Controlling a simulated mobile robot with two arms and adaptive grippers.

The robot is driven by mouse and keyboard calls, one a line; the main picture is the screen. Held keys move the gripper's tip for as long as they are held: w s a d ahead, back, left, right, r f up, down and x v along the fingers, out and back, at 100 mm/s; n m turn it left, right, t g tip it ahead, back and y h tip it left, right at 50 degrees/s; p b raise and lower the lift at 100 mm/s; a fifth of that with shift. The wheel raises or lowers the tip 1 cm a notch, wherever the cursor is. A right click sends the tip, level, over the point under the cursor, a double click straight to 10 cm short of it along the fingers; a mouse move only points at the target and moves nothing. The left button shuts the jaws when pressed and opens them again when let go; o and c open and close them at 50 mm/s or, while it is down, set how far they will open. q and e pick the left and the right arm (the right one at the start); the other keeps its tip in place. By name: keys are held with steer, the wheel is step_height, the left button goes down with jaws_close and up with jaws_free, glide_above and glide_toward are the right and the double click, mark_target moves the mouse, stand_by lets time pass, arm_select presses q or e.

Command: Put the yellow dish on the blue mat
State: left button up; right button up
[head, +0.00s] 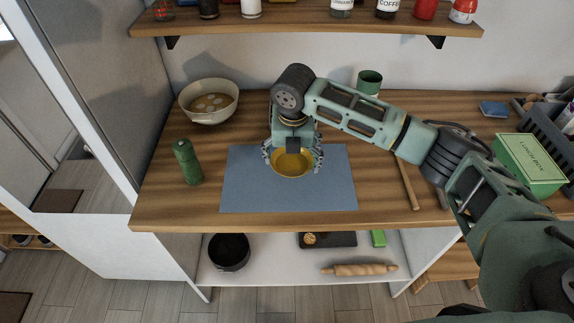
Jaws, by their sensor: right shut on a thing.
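The yellow dish (292,164) is a small round bowl. It shows over the middle of the blue mat (250,190), which lies flat on the wooden counter. My right gripper (292,158) is above the mat with its fingers at the dish, shut on it. The arm hides part of the dish's far side. I cannot tell whether the dish touches the mat or is held just above it. My left gripper is not in the head view.
A green cup (370,82) stands at the back. A wooden stick (408,184) lies right of the mat. A green lunch box (529,163) is further right.

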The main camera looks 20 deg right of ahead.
mark_target(288, 164)
steer(key=shift+w+a+f, duration=0.35)
steer(key=shift+a+f, duration=0.05)
step_height(288, 164, down, 4)
steer(key=shift+r+p, duration=0.1)
steer(key=shift+p, duration=0.5)
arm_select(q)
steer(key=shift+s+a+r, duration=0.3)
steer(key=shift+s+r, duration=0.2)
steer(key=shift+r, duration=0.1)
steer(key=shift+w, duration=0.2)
arm_select(e)
steer(key=shift+f, duration=0.2)
steer(key=o, duration=1.1)
arm_select(q)
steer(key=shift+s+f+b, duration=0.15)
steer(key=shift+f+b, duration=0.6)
steer(key=shift+b, duration=0.05)
arm_select(e)
step_height(288, 164, up, 12)
steer(key=s, duration=0.1)
steer(key=shift+s+a, duration=0.2)
steer(key=shift+s, duration=0.2)
